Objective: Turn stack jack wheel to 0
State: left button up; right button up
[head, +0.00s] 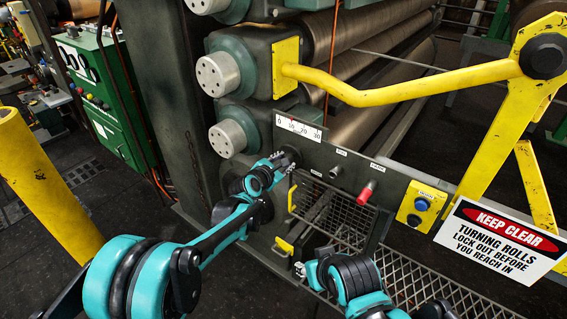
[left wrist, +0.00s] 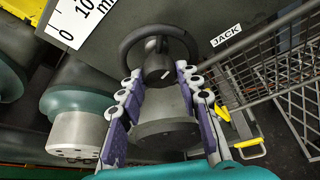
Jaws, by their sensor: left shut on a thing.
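The stack jack wheel is a dark round handwheel with a grey hub on the machine's side panel. It shows in the left wrist view (left wrist: 158,62), beside a "JACK" label (left wrist: 226,35). My left gripper (head: 284,158) is at the wheel in the head view and covers most of it. In the left wrist view its purple fingers (left wrist: 158,76) grip the wheel from both sides of the hub. A white scale (head: 300,129) marked 0 to 30 sits above the wheel; its reading is too small to tell. My right gripper (head: 304,269) is low, before the mesh guard, its jaws unclear.
A red-tipped knob (head: 367,192) and a yellow button box (head: 423,206) sit right of the wheel. A mesh guard (head: 425,285) is below. A yellow bar (head: 420,84) crosses above, and a "KEEP CLEAR" sign (head: 500,240) stands at right. A yellow post (head: 45,190) is at left.

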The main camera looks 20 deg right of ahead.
pick_arm(q)
jog(key=shift+s+d+f+m+t+y, duration=0.15)
jog(key=shift+m+t, duration=0.2)
jog(key=shift+m, duration=0.25)
jog(key=shift+a+m+t+y, duration=0.15)
jog(key=shift+m+t, duration=0.2)
jog(key=shift+m, duration=0.25)
dwell(6.0)
